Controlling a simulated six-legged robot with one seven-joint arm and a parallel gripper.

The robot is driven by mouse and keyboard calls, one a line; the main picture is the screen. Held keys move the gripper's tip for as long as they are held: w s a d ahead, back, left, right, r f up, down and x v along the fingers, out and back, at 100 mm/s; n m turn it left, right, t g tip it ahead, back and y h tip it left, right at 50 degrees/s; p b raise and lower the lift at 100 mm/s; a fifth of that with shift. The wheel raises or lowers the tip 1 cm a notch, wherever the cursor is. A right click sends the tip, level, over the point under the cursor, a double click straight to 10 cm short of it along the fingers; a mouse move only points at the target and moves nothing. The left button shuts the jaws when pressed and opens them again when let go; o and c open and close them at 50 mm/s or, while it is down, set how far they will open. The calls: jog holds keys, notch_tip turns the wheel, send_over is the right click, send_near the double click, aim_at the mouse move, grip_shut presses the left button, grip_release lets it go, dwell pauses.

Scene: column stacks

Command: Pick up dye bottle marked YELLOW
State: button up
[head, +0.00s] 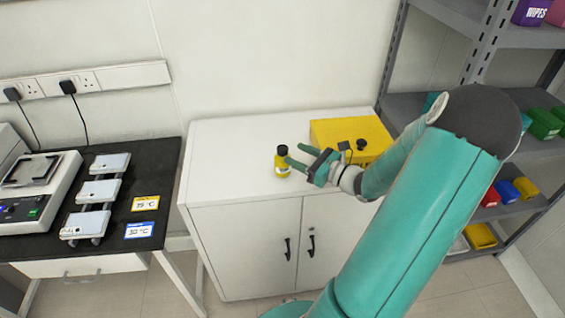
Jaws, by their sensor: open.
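A small yellow bottle (282,161) with a black cap stands upright on top of the white cabinet (235,150), left of its middle. Any lettering on it is too small to read. My gripper (295,157) is open, just right of the bottle, with its teal fingers pointing left towards it. The fingertips are at or very close to the bottle's right side; I cannot tell whether they touch it.
A yellow box (351,131) stands on the cabinet behind my gripper, with a black knob-like part (361,144) by its front. A black bench (125,225) with devices is at left. A grey shelf rack (405,105) with coloured boxes is at right. The cabinet's left top is clear.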

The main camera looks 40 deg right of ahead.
aim_at(287, 150)
jog(key=shift+x, duration=3.1)
jog(key=shift+f, duration=0.1)
grip_shut()
